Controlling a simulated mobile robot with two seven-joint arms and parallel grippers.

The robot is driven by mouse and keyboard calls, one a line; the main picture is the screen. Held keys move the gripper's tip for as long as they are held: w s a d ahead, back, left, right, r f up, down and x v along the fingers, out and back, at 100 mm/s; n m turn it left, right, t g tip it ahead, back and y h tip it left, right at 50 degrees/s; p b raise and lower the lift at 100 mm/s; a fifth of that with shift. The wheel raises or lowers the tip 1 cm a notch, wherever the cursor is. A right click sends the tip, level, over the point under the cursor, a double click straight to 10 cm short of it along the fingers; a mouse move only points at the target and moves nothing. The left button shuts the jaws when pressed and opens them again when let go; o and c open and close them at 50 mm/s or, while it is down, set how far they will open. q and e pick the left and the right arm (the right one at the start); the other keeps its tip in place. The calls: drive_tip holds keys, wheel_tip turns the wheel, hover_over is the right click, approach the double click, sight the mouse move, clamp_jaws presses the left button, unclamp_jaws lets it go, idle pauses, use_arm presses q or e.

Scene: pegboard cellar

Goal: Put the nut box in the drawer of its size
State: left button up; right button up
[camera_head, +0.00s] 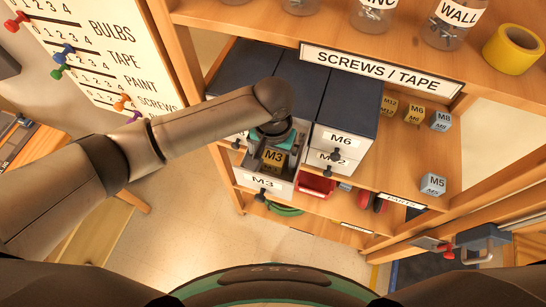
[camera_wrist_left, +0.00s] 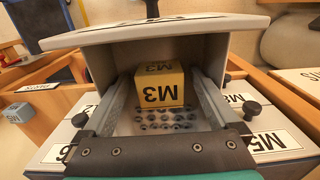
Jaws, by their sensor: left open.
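The yellow nut box marked M3 (camera_head: 272,160) sits inside a pulled-out grey drawer labelled M3 (camera_head: 263,183). In the left wrist view the box (camera_wrist_left: 160,88) appears upside down, over a floor dotted with round shapes, behind the drawer's front wall (camera_wrist_left: 150,35). My left gripper (camera_head: 273,149) reaches down into the drawer from above. Its fingers are open, one on each side of the box; I see gaps beside the box in the left wrist view (camera_wrist_left: 163,95). My right gripper is not in view.
Closed drawers M6 (camera_head: 341,138) and M2 are to the right of the open drawer. Boxes M12 (camera_head: 389,106), M6 (camera_head: 414,113), M8 (camera_head: 441,121) and M5 (camera_head: 433,184) stand on the shelf. Jars and yellow tape (camera_head: 513,48) stand on the shelf above. A red bin (camera_head: 316,186) is below.

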sight(273, 159)
use_arm(q)
wheel_tip(273, 159, up, 12)
drive_tip(key=shift+p, duration=0.35)
